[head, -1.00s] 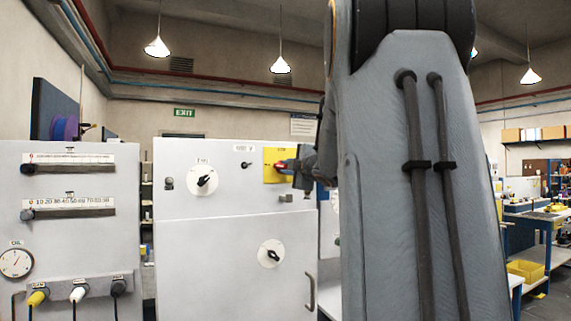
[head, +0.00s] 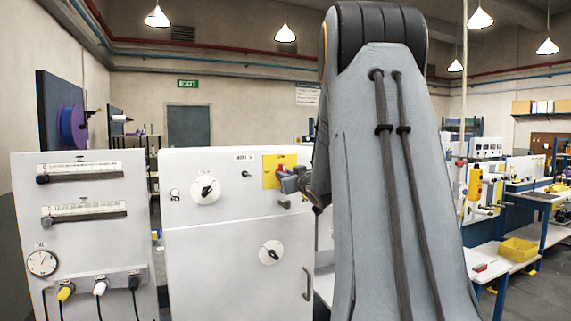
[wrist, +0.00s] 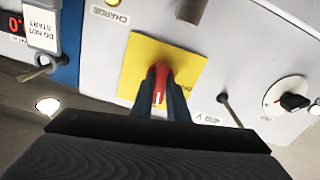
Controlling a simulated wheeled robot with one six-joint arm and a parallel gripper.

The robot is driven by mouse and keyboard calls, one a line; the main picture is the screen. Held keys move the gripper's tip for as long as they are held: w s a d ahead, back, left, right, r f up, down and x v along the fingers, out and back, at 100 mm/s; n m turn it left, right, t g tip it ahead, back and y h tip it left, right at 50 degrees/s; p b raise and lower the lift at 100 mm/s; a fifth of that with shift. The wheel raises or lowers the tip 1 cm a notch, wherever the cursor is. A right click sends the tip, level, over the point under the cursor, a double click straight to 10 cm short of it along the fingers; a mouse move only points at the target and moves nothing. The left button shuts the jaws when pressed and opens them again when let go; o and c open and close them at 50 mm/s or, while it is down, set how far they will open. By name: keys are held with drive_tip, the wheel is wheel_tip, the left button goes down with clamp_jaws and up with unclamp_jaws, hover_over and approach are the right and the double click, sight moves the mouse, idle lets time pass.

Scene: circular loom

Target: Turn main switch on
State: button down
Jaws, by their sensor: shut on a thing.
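The main switch is a red handle (wrist: 160,82) on a yellow square plate (head: 270,167), set at the upper right of the white cabinet front. The yellow plate (wrist: 180,62) also shows in the wrist view, tilted. My gripper (wrist: 160,100) is shut on the red handle, with one dark finger on each side of it. In the head view my gripper (head: 290,182) reaches the plate from the right, and my arm hides part of the cabinet's right side. A white line shows on the handle's front.
A round dial with a black knob (head: 206,190) and a lower dial (head: 270,252) are on the same cabinet (head: 225,285). A small lever (wrist: 229,108) is close to my gripper. A "DO NOT START" tag (wrist: 42,28) hangs in the wrist view. Gauge panel (head: 85,230) stands left.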

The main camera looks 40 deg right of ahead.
drive_tip(key=shift+w+r+m, duration=0.15)
drive_tip(key=shift+r+m, duration=0.2)
drive_tip(key=shift+m, duration=0.55)
drive_tip(key=c, duration=1.9)
unclamp_jaws()
drive_tip(key=shift+o, duration=0.9)
drive_tip(key=v, duration=0.6)
drive_tip(key=shift+s+f, duration=0.35)
drive_tip(key=shift+s, duration=0.05)
